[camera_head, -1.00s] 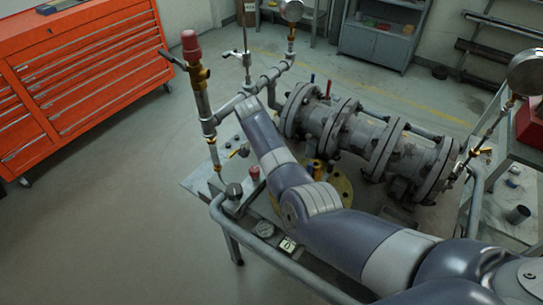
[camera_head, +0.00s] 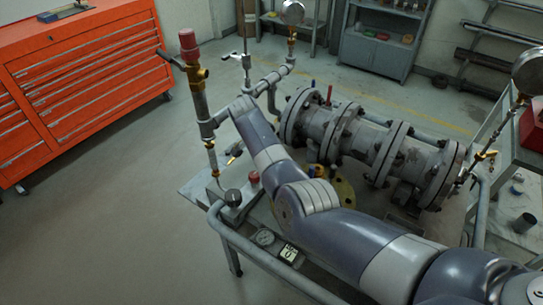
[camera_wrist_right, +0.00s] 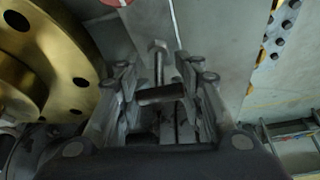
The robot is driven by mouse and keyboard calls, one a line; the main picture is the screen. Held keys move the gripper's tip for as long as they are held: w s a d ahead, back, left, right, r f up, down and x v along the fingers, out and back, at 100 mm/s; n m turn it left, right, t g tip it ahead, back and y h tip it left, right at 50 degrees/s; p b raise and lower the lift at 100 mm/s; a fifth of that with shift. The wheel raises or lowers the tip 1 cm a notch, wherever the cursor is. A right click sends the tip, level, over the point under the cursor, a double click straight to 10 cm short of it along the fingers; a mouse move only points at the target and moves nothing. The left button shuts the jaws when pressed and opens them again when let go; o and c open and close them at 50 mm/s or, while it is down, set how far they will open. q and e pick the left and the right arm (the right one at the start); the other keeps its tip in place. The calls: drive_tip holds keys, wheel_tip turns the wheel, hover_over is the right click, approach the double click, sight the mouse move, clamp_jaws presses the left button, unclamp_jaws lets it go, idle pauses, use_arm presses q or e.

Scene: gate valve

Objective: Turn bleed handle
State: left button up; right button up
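My right gripper (camera_wrist_right: 158,90) shows in the right wrist view, with its two fingers apart. A short dark grey bar (camera_wrist_right: 160,94) lies crosswise between the fingers, with a grey bolt-like post (camera_wrist_right: 157,58) just beyond it. I cannot tell whether the bar is the bleed handle or whether the fingers touch it. A brass valve (camera_head: 199,75) with a dark lever (camera_head: 170,59) sits high on that pipe, below a red cap. My left gripper is out of view.
A large flanged grey valve body (camera_head: 365,140) stands right of my arm. A brass flange (camera_wrist_right: 38,60) is close left of my right gripper. An orange tool chest (camera_head: 85,85) stands left, with clear floor between.

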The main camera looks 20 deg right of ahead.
drive_tip(key=o, duration=0.4)
drive_tip(key=shift+w+a+r, duration=0.15)
drive_tip(key=shift+w+r, duration=0.05)
drive_tip(key=shift+c, duration=0.2)
drive_tip(key=shift+f, duration=0.1)
drive_tip(key=v, duration=0.7)
drive_tip(key=shift+a+r, duration=0.15)
drive_tip(key=shift+r, duration=0.05)
